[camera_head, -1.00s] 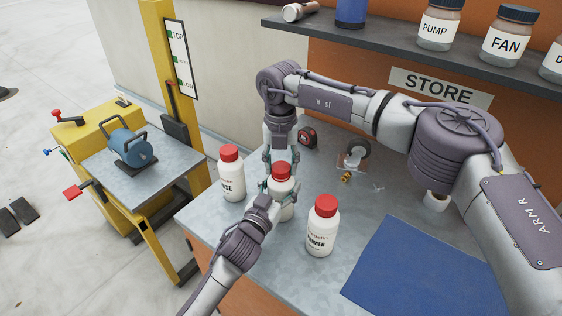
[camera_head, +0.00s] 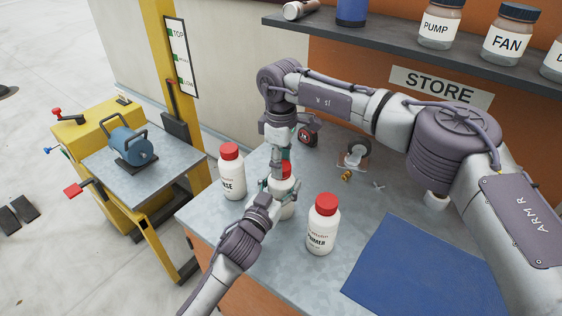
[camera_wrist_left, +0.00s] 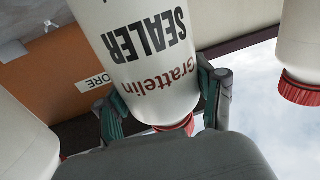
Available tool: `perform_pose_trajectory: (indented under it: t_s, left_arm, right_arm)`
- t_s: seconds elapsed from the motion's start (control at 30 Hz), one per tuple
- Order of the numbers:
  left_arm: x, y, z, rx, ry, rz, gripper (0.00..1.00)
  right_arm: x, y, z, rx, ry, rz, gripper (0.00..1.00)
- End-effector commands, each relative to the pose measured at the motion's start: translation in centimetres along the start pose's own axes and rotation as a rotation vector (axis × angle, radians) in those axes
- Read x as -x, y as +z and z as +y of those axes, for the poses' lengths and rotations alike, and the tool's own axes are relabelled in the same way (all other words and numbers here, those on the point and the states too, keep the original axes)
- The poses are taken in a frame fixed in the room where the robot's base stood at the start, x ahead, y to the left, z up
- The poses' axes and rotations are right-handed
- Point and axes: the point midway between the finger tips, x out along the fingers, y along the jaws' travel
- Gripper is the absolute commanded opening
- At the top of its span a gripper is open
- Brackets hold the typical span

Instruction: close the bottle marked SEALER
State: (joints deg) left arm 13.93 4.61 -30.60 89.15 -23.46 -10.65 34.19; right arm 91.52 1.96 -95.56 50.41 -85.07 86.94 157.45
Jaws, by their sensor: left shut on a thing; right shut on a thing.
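The white SEALER bottle (camera_head: 284,206) stands on the bench in the head view, between two other bottles. Its label reads upside down in the left wrist view (camera_wrist_left: 145,50). My left gripper (camera_head: 272,190) is shut on the bottle's body, one finger on each side. My right gripper (camera_head: 283,165) points down from above and is shut on the red cap (camera_head: 287,168). The cap is at the bottle's neck, partly covered by my right fingers. I cannot tell how tightly the cap sits.
A white bottle with a red cap (camera_head: 231,172) stands to the left, and the PRIMER bottle (camera_head: 322,225) to the right, both close to my grippers. A blue mat (camera_head: 425,270) covers the front right. A shelf (camera_head: 400,55) with jars hangs above.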

Motion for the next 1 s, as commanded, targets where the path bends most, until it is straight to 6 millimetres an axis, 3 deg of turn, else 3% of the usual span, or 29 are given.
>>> perform_pose_trajectory:
  t_s: [0.13, 0.43, 0.47, 0.6, 1.0]
  left_arm:
    - [0.02, 0.05, 0.06, 0.0, 0.001, -0.001, 0.0]
    - [0.02, 0.05, 0.08, 0.0, 0.002, -0.001, 0.0]
    - [0.02, 0.05, 0.09, 0.0, 0.002, -0.001, 0.0]
    - [0.02, 0.04, 0.08, 0.0, 0.001, -0.001, 0.0]
    - [0.01, 0.01, 0.04, 0.0, 0.001, 0.0, 0.0]
  right_arm:
    - [0.04, -0.03, 0.06, -0.121, 0.001, 0.002, 0.38]
    - [0.06, -0.03, 0.08, -0.139, 0.002, 0.003, 0.38]
    - [0.06, -0.03, 0.08, -0.138, 0.002, 0.003, 0.5]
    - [0.06, -0.03, 0.07, -0.137, 0.002, 0.003, 0.73]
    - [0.57, -0.02, 0.08, -0.136, 0.002, 0.002, 0.73]
